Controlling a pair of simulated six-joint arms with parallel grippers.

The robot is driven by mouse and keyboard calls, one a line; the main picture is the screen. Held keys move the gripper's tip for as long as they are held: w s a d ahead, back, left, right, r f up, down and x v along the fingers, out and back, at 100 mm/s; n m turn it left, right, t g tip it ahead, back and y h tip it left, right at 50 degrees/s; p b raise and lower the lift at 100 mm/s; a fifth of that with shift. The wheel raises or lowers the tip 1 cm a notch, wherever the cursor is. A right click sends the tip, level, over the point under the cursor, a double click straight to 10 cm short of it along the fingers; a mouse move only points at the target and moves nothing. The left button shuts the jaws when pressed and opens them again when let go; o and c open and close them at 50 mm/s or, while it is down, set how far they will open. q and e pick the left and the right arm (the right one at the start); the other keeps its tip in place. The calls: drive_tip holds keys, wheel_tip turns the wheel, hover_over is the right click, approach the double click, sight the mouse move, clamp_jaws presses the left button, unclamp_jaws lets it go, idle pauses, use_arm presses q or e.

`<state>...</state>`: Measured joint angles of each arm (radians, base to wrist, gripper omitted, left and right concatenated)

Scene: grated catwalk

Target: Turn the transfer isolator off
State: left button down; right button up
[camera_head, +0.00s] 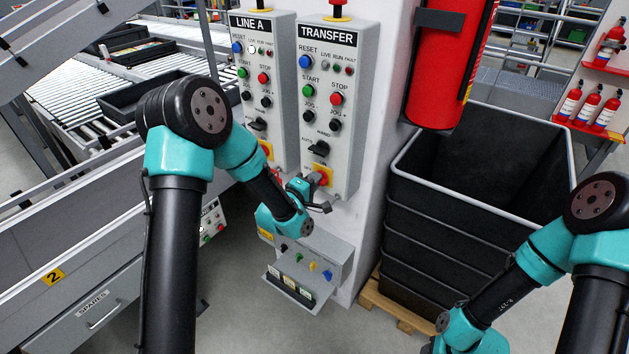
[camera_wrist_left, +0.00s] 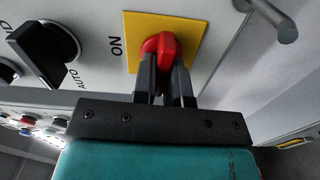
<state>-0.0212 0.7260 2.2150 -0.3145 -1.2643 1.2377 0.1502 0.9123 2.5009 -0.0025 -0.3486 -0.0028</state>
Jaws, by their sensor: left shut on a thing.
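The transfer panel (camera_head: 328,110) is a grey box labelled TRANSFER, mounted on a white pillar. Its isolator is a red rotary handle (camera_wrist_left: 160,45) on a yellow plate (camera_wrist_left: 188,28), low on the panel, with ON lettered beside the plate. In the head view the yellow plate (camera_head: 325,175) shows partly behind my gripper. My left gripper (camera_wrist_left: 165,85) is shut on the red handle, with a finger on either side of it. In the head view the left gripper (camera_head: 318,186) reaches the panel's lower edge. My right gripper lies outside the head view; only its arm shows at lower right.
The LINE A panel (camera_head: 264,90) stands just left, with its own yellow isolator plate. A black selector knob (camera_wrist_left: 50,50) is near the handle. A small grey box with padlocks (camera_head: 310,262) hangs below.

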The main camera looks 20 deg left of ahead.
use_arm(q)
drive_tip(key=shift+n, duration=0.4)
drive_tip(key=c, duration=1.2)
unclamp_jaws()
drive_tip(key=shift+o, duration=0.2)
drive_tip(key=shift+s, duration=0.15)
